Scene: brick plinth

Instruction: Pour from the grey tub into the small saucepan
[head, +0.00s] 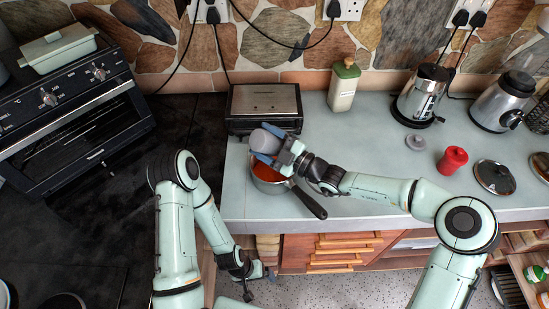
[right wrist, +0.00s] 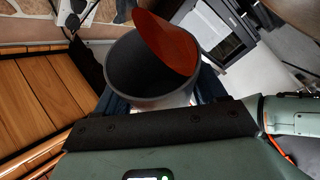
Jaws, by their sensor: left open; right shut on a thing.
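The grey tub (head: 264,141) is in my right gripper (head: 277,151), tilted over the small saucepan (head: 270,187). The saucepan sits on the counter near its front edge, its dark handle pointing to the lower right. Red-orange content shows inside it. In the right wrist view the tub (right wrist: 125,75) shows its dark inside. A flat red-orange surface (right wrist: 172,42) crosses its mouth; I cannot tell whether it belongs to the tub or the pan. My left gripper (head: 262,279) is open and empty, low in front of the cabinets, apart from both.
A toaster (head: 265,105) stands just behind the saucepan. A cream bottle (head: 343,86), a kettle (head: 421,96), a red canister (head: 452,160) and a pan lid (head: 495,177) stand farther right. The counter (head: 375,145) between them is mostly clear.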

